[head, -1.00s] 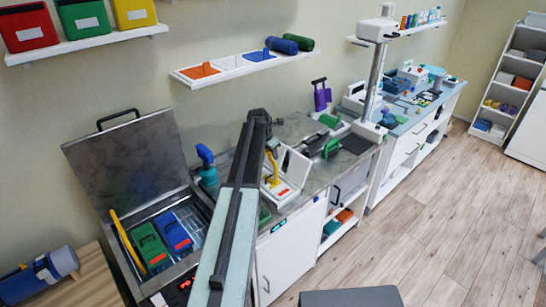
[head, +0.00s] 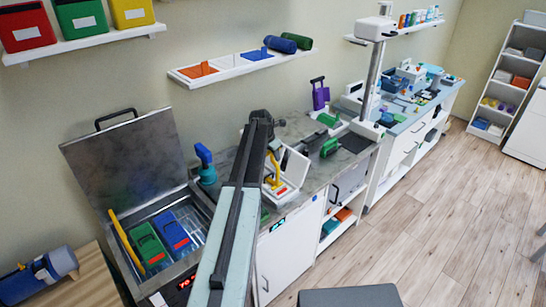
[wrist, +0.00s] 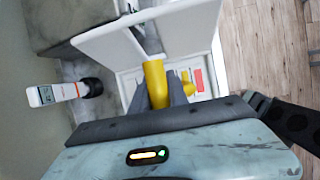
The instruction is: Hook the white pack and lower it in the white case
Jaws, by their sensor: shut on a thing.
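My gripper (head: 272,153) is shut on a yellow hook tool (head: 273,175) over the open white case (head: 298,168). In the wrist view, my fingers (wrist: 159,98) grip the yellow tool (wrist: 153,72), and a second yellow part (wrist: 188,84) shows just right of it. A white pack with a red label (head: 283,189) shows low at the case, beneath the tool. Its red-marked white face also shows in the wrist view (wrist: 199,80). The case's raised lid (wrist: 140,30) stands beside the tool. I cannot tell whether the hook touches the pack.
An open steel bath (head: 195,255) at left holds a green pack (head: 148,243) and a blue pack (head: 174,230). A teal-and-blue tool (head: 205,162) stands between bath and case. A white thermometer-like device (wrist: 52,95) shows in the wrist view. A wall shelf (head: 245,66) hangs above.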

